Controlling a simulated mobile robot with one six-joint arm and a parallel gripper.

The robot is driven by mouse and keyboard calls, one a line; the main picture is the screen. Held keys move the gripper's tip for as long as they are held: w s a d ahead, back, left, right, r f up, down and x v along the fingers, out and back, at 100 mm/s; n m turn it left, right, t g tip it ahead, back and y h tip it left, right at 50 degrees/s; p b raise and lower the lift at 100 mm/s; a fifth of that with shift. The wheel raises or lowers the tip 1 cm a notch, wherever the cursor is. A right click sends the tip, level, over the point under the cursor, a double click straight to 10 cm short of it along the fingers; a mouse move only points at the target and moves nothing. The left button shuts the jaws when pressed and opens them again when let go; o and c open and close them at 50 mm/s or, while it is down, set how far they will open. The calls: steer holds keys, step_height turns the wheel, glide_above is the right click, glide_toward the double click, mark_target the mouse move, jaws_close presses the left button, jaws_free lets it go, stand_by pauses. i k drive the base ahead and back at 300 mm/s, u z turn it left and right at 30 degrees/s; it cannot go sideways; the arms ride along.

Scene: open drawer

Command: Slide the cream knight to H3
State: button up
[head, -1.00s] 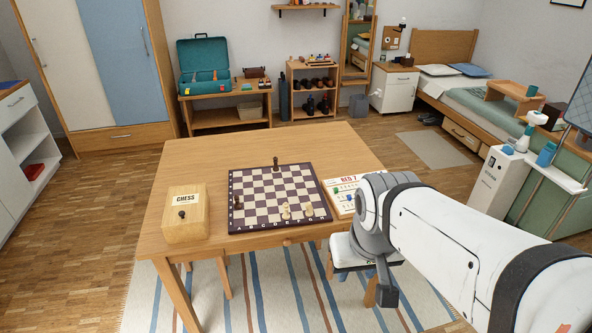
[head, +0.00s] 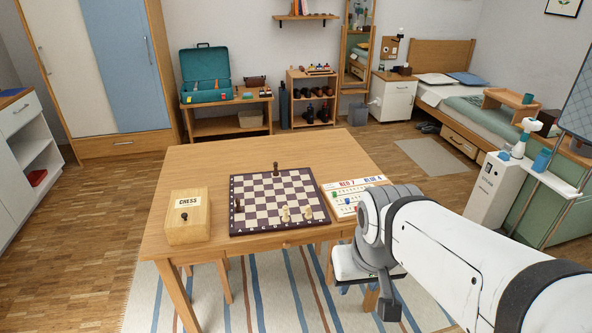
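The chessboard (head: 236,180) lies on the wooden table, its letters along the near edge. Two cream pieces stand near its front right: a left one (head: 285,214) and a wider right one (head: 308,213). The right one looks more like the knight, but both are too small to be sure. A dark piece (head: 276,169) stands at the far edge and another dark piece (head: 237,205) at the left edge. My gripper (head: 389,308) hangs right of and below the board, beyond the table's near edge, apart from the pieces. Its fingers are too unclear to read.
A wooden box labelled CHESS (head: 187,222) stands left of the board. A score board reading RED 7 and BLUE 4 (head: 352,192) lies right of it, partly behind my arm. The table's back is clear.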

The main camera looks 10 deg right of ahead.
mark_target(308, 212)
steer(key=k, duration=1.15)
steer(key=u, duration=0.65)
steer(key=i, duration=2.6)
steer(key=z, duration=1)
steer(key=k, duration=0.8)
steer(key=z, duration=0.2)
steer(key=i, duration=0.75)
steer(key=u, duration=0.05)
